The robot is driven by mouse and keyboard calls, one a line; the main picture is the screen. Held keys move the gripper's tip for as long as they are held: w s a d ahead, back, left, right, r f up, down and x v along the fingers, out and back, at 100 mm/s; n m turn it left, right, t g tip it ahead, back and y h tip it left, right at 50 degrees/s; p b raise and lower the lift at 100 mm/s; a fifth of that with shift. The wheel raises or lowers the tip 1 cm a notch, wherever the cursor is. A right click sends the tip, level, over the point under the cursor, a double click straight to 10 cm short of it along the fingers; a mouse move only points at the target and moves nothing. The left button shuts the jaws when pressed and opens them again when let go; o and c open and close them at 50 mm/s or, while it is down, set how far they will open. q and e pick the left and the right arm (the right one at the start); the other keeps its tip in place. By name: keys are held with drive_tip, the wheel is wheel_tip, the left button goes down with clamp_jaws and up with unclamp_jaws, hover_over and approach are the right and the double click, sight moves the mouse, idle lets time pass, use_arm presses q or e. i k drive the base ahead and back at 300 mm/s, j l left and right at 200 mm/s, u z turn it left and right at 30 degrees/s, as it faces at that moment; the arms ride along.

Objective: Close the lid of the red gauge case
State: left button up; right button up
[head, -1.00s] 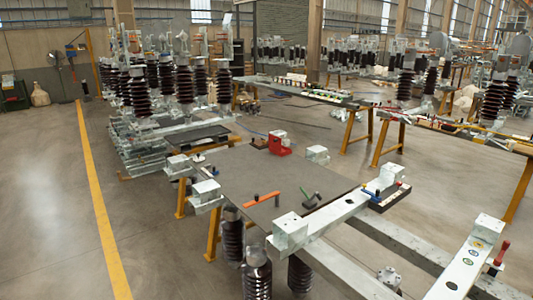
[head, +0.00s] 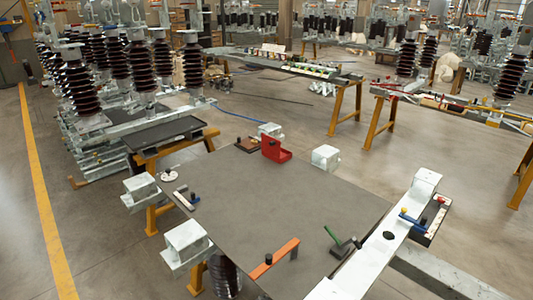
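The red gauge case (head: 276,155) sits at the far end of the grey tabletop (head: 230,215) in the head view. An upright red panel, which looks like its raised lid, stands at the left of a low red base. The inside of the case is too small to make out. Neither of my grippers shows in the view.
An orange bar (head: 275,257) and a green-handled tool (head: 333,237) lie near the front. White metal blocks (head: 326,157) flank the table. The tabletop's middle is clear. Floor is free at left.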

sight(271, 145)
drive_tip(key=i+z, duration=0.2)
drive_tip(key=z, duration=0.5)
drive_tip(key=j+z, duration=1.25)
drive_tip(key=j, duration=0.15)
drive_tip(key=k+j+z, duration=0.2)
drive_tip(key=j+z, duration=0.2)
